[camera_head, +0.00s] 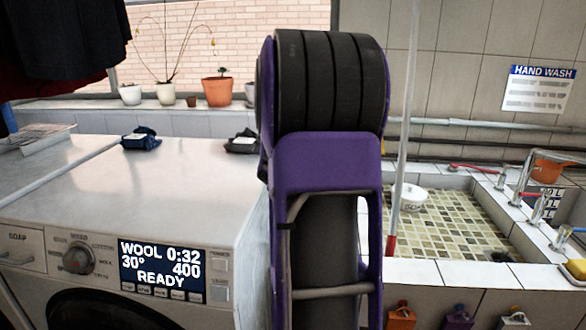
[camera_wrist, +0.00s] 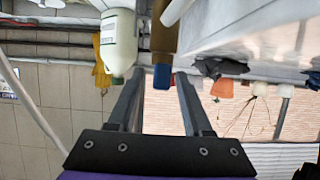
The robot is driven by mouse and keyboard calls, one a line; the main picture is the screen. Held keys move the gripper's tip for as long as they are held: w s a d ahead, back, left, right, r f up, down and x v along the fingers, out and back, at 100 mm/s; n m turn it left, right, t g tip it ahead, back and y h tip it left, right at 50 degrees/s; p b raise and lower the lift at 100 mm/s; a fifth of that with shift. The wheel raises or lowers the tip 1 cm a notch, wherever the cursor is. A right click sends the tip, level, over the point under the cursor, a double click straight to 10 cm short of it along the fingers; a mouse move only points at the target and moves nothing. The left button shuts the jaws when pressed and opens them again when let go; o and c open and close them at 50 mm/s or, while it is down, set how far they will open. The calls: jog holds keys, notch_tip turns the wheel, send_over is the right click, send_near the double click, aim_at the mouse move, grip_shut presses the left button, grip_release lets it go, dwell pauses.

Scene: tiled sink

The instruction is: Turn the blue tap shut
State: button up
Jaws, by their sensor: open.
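In the head view, a row of metal taps stands along the right side of the tiled sink (camera_head: 455,215). The tap nearest the front right has a small blue lever (camera_head: 578,229), cut by the picture's right edge. A red-handled tap (camera_head: 475,168) is farther back. My gripper (camera_wrist: 161,82) shows in the wrist view with its two dark fingers apart and nothing held between them. It is hidden behind my purple and black arm in the head view. No tap can be made out in the wrist view, which is upside down.
A washing machine (camera_head: 130,220) fills the left. The wrist view shows a white bottle (camera_wrist: 118,45) and a brown, blue-capped bottle (camera_wrist: 163,45) beyond my fingertips. Several flowerpots line the sill.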

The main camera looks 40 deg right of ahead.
grip_shut()
